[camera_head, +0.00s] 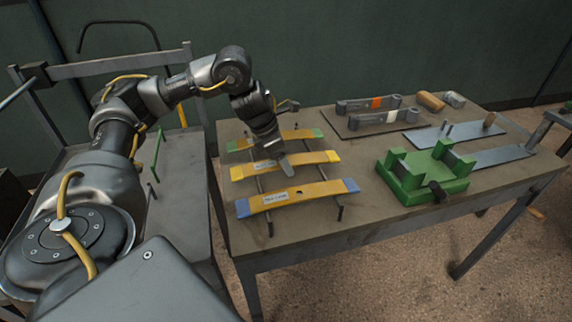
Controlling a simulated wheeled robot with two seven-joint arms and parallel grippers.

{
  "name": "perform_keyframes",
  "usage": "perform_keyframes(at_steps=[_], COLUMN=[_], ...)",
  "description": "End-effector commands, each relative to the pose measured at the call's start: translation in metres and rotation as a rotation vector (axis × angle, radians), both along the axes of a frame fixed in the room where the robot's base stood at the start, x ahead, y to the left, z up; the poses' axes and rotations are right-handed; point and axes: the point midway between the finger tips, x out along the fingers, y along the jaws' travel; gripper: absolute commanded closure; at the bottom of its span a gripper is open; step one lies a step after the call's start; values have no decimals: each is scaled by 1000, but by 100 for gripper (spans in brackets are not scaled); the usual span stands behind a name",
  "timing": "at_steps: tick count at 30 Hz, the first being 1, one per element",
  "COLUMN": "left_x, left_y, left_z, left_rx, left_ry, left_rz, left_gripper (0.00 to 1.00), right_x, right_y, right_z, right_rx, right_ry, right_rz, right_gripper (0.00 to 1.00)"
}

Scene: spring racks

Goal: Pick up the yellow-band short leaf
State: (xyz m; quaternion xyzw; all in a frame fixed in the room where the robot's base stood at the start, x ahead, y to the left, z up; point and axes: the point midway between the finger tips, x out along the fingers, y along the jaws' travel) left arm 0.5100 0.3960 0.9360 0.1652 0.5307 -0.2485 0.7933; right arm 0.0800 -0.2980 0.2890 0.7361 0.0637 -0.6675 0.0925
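The yellow-band short leaf (319,158) is the middle of three curved yellow-orange leaves lying across a dark rack at the left of the workbench. It has yellow ends and a small white label. My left gripper (284,164) comes down from above over the middle of this leaf and hides part of it. One grey finger shows at the leaf; the view does not show whether the fingers are apart or closed, or touching it. The leaf appears to rest on the rack. My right gripper is not in view.
A green-band leaf (300,134) lies behind and a blue-band leaf (318,190) in front, both close by. Rack posts stick up around them. A green fixture (420,178), flat grey plates (503,156) and grey parts with an orange band (376,103) stand to the right.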

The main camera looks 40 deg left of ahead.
Motion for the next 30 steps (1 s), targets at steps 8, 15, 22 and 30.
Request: perform_keyframes(at_steps=[8,15,22,30], left_x=[0,0,1,1], left_y=[0,0,0,0], left_z=[0,0,2,5], left_rx=[0,1,-1,-1], left_ry=[0,-1,-5,-5], left_rz=[0,0,1,0], left_gripper=[38,70,91,91], right_x=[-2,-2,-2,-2], right_y=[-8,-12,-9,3], right_z=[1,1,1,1], right_rx=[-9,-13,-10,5], right_ry=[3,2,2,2], right_rz=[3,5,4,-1], right_gripper=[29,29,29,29])
